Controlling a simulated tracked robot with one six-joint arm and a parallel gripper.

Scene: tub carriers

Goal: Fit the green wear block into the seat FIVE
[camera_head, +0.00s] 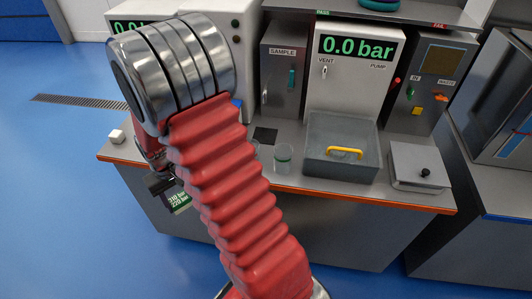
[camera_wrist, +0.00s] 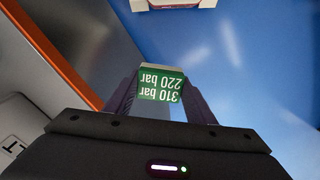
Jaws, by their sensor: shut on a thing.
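The green wear block (camera_wrist: 161,84) carries white lettering, "310 bar" and "220 bar", upside down in the wrist view. My gripper (camera_wrist: 161,97) is shut on it, with a dark finger on each side. In the head view the block (camera_head: 181,203) hangs in my gripper (camera_head: 168,188) in front of the bench's left front side, below the orange edge. Part of my gripper is hidden behind my red arm there. I cannot make out a seat marked FIVE in either view.
The bench (camera_head: 410,200) has an orange front edge. On it stand a grey box with a yellow handle (camera_head: 345,153), a glass beaker (camera_head: 283,158), a lidded plate (camera_head: 420,166) and a pump cabinet (camera_head: 352,85). A small white block (camera_head: 117,136) sits at the left corner. Blue floor (camera_head: 60,200) is clear at left.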

